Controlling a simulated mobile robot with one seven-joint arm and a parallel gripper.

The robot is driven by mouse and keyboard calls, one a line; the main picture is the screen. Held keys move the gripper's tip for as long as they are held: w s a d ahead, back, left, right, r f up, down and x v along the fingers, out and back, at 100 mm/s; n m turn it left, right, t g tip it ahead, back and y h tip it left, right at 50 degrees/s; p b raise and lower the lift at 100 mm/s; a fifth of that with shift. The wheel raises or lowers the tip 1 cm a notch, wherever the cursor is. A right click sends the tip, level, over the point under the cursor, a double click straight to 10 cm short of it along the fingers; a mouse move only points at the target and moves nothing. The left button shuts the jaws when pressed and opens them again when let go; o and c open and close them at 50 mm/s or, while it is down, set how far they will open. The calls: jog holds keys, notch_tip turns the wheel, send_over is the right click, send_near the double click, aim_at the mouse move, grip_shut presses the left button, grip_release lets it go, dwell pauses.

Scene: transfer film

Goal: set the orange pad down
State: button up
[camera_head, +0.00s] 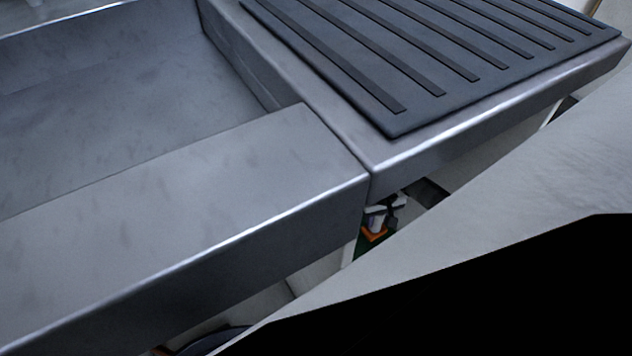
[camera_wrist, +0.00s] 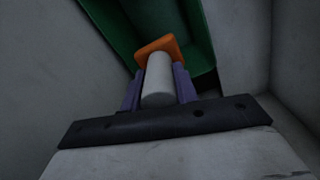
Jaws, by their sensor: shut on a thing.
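The orange pad (camera_wrist: 158,46) is at the tips of my gripper (camera_wrist: 159,75) in the wrist view. The purple fingers are shut on it, and a pale grey cylinder (camera_wrist: 158,82) shows between them, hiding part of the pad. I cannot tell whether the cylinder is part of my gripper. The pad lies over a dark green container (camera_wrist: 203,55); I cannot tell whether they touch. In the head view, my gripper (camera_head: 383,214) and a sliver of the pad (camera_head: 373,234) show low, below the counter edge.
A grey metal sink (camera_head: 130,85) and a ribbed dark drainboard (camera_head: 440,60) lie above my gripper in the head view. Pale walls (camera_wrist: 240,45) stand close on both sides in the wrist view, so the space is tight.

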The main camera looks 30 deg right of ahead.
jog(key=w+a+b, duration=0.1)
jog(key=a+b, duration=0.3)
jog(key=a, duration=1.4)
jog(key=shift+f+b, duration=2.15)
jog(key=shift+f, duration=3.9)
jog(key=shift+f, duration=0.1)
jog(key=o, duration=1)
jog(key=shift+c, duration=0.2)
notch_tip(320, 180, up, 12)
jog(key=p, duration=0.5)
